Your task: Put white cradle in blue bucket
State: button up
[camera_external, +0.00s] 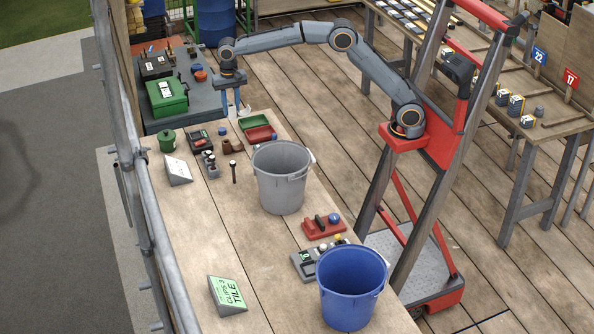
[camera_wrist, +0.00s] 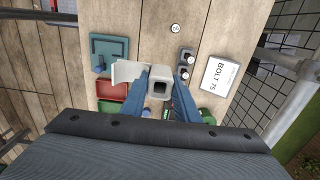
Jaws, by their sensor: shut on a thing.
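My gripper (camera_external: 238,108) is at the far end of the workbench, its blue fingers pointing down. It is shut on the white cradle, a pale piece with a square opening (camera_wrist: 160,83) and a flat side part, between the fingers (camera_wrist: 162,90) in the wrist view. Only a small pale part of the cradle (camera_external: 245,112) shows beside the fingers in the external view. The blue bucket (camera_external: 352,287) stands at the near right end of the bench, far from my gripper. It is not seen in the wrist view.
A grey bucket (camera_external: 283,178) stands between my gripper and the blue bucket. Red (camera_external: 259,134) and green (camera_external: 254,121) trays lie close to my gripper. A red holder (camera_external: 324,227), a grey holder (camera_external: 305,265) and signs (camera_external: 227,296) stand on the bench. A metal rail (camera_external: 145,195) runs along the left.

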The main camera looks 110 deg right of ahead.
jog(key=w+a+n+b, duration=0.1)
jog(key=w+a+n, duration=0.3)
jog(key=a, duration=1.1)
jog(key=w+a+n+b, duration=0.15)
jog(key=a+n, duration=0.35)
jog(key=a, duration=1.1)
jog(key=w+a+n, duration=0.4)
jog(key=a+n, duration=0.1)
jog(key=a, duration=1)
jog(key=s+a+n+b, duration=0.1)
jog(key=s+a+n, duration=0.35)
jog(key=a, duration=0.75)
jog(key=s+a+n, duration=0.3)
jog(key=s+a, duration=0.2)
jog(key=a, duration=0.6)
jog(key=n+b, duration=0.1)
jog(key=n, duration=0.5)
send_over(348, 277)
jog(key=w+a, duration=0.1)
jog(key=a, duration=0.6)
jog(key=shift+m, duration=0.25)
notch_tip(348, 277, down, 23)
jog(key=p, duration=0.3)
jog(key=shift+w, duration=0.15)
jog(key=shift+f, duration=0.15)
jog(key=shift+f, duration=0.2)
